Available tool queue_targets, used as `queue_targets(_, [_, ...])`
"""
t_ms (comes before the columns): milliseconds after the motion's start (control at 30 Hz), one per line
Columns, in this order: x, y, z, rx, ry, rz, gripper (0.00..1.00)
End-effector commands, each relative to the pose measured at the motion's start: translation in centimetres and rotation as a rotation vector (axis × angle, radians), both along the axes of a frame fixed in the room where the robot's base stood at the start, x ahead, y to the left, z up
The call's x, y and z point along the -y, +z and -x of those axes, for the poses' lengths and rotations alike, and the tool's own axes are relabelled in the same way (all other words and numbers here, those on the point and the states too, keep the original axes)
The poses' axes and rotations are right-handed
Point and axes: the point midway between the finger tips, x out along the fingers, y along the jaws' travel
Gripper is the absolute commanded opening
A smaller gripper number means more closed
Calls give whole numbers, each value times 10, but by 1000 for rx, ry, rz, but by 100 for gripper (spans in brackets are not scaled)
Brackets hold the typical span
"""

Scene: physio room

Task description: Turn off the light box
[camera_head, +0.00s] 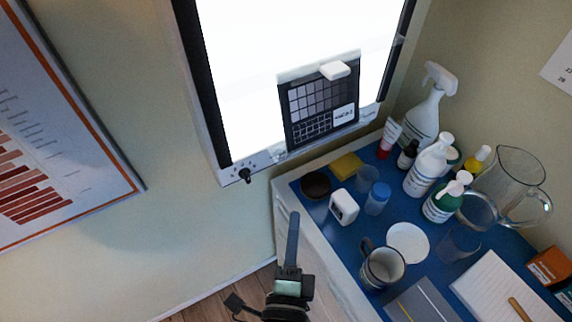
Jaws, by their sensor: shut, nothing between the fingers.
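The light box (245,70) hangs on the wall at top centre, and its panel glows bright white. A dark chart card (319,105) with grey squares is clipped to the panel, with a white block at its top. A small black knob (244,175) sits at the lower left corner of the frame, with small dark marks beside it. My gripper (293,216) is at bottom centre, pointing up the picture. It is shut and empty, below and to the right of the knob and apart from it.
A blue-topped cabinet (437,240) stands at right, crowded with a spray bottle (426,105), pump bottles, a mug (381,265), a glass jug (512,185) and a notepad (505,290). A framed chart (50,140) hangs at left. The wall between the chart and the light box is bare.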

Motion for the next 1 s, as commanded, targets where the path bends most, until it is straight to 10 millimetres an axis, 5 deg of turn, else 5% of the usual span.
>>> queue_targets(633, [10,2,-100,3,-1,0,0])
queue_targets(1000, [-15,1,-128,1,1,1,0])
